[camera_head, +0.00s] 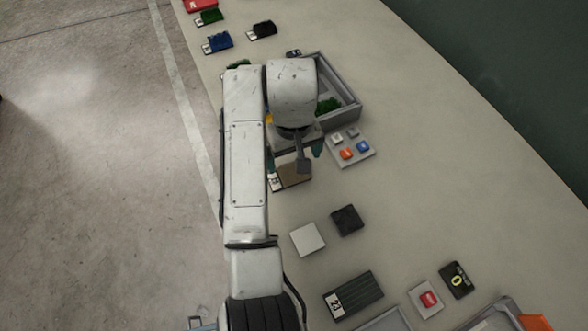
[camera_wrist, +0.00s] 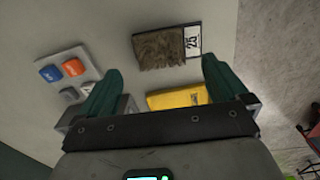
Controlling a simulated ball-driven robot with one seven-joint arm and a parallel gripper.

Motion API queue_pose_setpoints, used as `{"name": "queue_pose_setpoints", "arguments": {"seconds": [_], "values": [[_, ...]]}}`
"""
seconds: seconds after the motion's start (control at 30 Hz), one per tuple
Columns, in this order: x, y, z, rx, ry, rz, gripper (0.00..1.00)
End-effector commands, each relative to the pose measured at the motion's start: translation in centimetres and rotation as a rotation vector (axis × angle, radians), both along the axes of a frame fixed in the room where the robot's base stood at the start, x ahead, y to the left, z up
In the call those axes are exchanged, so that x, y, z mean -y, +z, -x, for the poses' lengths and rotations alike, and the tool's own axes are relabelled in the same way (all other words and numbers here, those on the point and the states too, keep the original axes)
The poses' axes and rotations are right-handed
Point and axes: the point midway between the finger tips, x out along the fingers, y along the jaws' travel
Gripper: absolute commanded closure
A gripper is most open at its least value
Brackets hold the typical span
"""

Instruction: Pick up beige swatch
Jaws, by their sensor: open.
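The beige swatch (camera_wrist: 160,46) is a brownish, shaggy piece with a white label reading 25 at its right end in the wrist view. It lies flat on the pale table, just beyond my fingertips. In the head view the swatch (camera_head: 292,178) shows partly from under my wrist, its label at the left. My gripper (camera_wrist: 162,66) is open and empty, with its two teal fingers apart on either side of the swatch's near side. In the head view my gripper (camera_head: 294,155) is above the table, mostly covered by my arm.
A yellow piece (camera_wrist: 178,98) lies between my fingers, nearer the palm. A small panel with coloured blocks (camera_head: 365,158) is right of the swatch. A grey tray (camera_head: 348,112) stands behind. White (camera_head: 308,239) and black (camera_head: 347,220) squares lie nearer, with clear table around them.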

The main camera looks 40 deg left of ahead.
Motion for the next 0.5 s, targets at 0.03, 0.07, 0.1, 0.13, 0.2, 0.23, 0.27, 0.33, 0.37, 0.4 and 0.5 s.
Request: {"name": "queue_pose_setpoints", "arguments": {"seconds": [0.03, 0.07, 0.1, 0.13, 0.2, 0.23, 0.27, 0.33, 0.37, 0.4, 0.5], "values": [[0.0, -0.2, 0.0, 0.000, 0.000, 0.000, 0.00], [0.0, -0.3, 0.0, 0.000, 0.000, 0.000, 0.00], [0.0, -0.6, 0.0, 0.000, 0.001, 0.000, 0.00], [0.0, -0.9, 0.0, -0.001, 0.001, 0.002, 0.00], [-0.1, -1.7, -0.1, -0.002, 0.000, 0.002, 0.00], [-0.1, -2.2, -0.1, -0.003, 0.000, 0.003, 0.00], [-0.1, -2.6, -0.2, -0.001, 0.001, 0.003, 0.00], [-0.1, -3.7, -0.2, -0.002, 0.001, 0.002, 0.00], [-0.1, -4.2, -0.2, -0.002, 0.001, 0.002, 0.00], [-0.2, -4.6, -0.2, 0.000, 0.000, 0.001, 0.00], [-0.2, -5.3, -0.2, 0.000, 0.001, -0.001, 0.00]]}}
